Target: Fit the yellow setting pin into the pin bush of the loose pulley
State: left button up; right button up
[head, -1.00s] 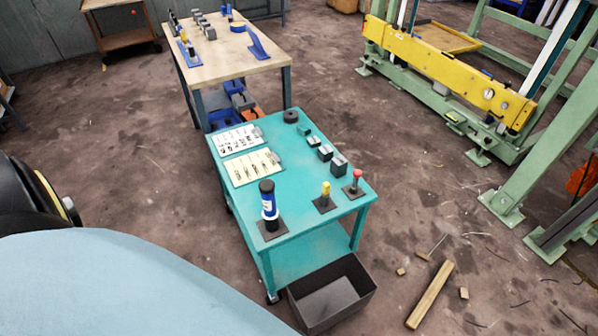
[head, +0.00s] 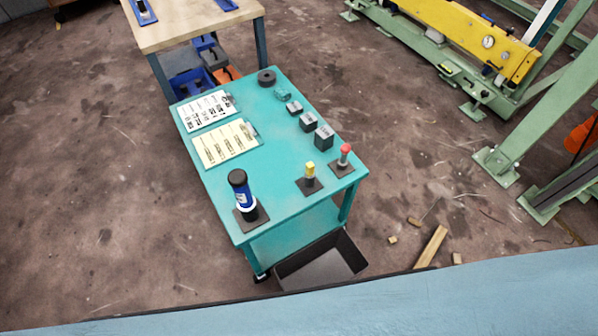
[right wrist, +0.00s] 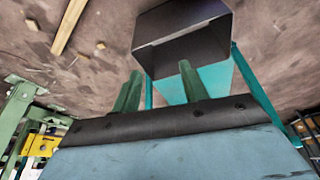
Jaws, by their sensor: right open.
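The yellow setting pin (head: 310,170) stands upright in a dark square base near the front right of the teal cart top (head: 278,195). A red-topped pin (head: 345,152) stands beside it to the right. My right gripper (right wrist: 160,67) shows its two green fingers in the right wrist view, spread apart with nothing between them. It is away from the yellow pin, with a dark bin beyond the fingers. My left gripper is in neither view. I cannot make out the loose pulley or its pin bush.
A blue bottle-like container (head: 240,192) stands at the cart's front left. Two printed sheets (head: 224,145), grey blocks (head: 324,136) and a dark ring (head: 266,77) lie on the cart. An open dark bin (head: 320,262) is on the floor. Wood scraps (head: 431,246) lie at right.

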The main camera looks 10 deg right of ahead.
jog(key=w+a+r+t+b, duration=0.1)
jog(key=w+r+t+b, duration=0.25)
jog(key=w, duration=0.85)
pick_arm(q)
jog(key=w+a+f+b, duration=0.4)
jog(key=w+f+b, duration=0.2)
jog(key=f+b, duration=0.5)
pick_arm(e)
jog(key=n+t+y, duration=0.2)
jog(key=t+y, duration=0.3)
jog(key=t, duration=0.1)
send_near(312, 169)
jog(key=b+x, duration=0.1)
jog(key=x, duration=0.4)
jog(key=shift+w+r, duration=0.1)
jog(key=shift+w, duration=0.05)
jog(key=shift+b+x, duration=0.55)
jog(key=shift+x, duration=0.3)
jog(key=b+x, duration=0.1)
jog(key=x, duration=0.2)
jog(key=shift+w+a+f, duration=0.1)
jog(key=shift+f, duration=0.15)
jog(key=shift+w+a+b, duration=0.15)
jog(key=shift+w+b, duration=0.2)
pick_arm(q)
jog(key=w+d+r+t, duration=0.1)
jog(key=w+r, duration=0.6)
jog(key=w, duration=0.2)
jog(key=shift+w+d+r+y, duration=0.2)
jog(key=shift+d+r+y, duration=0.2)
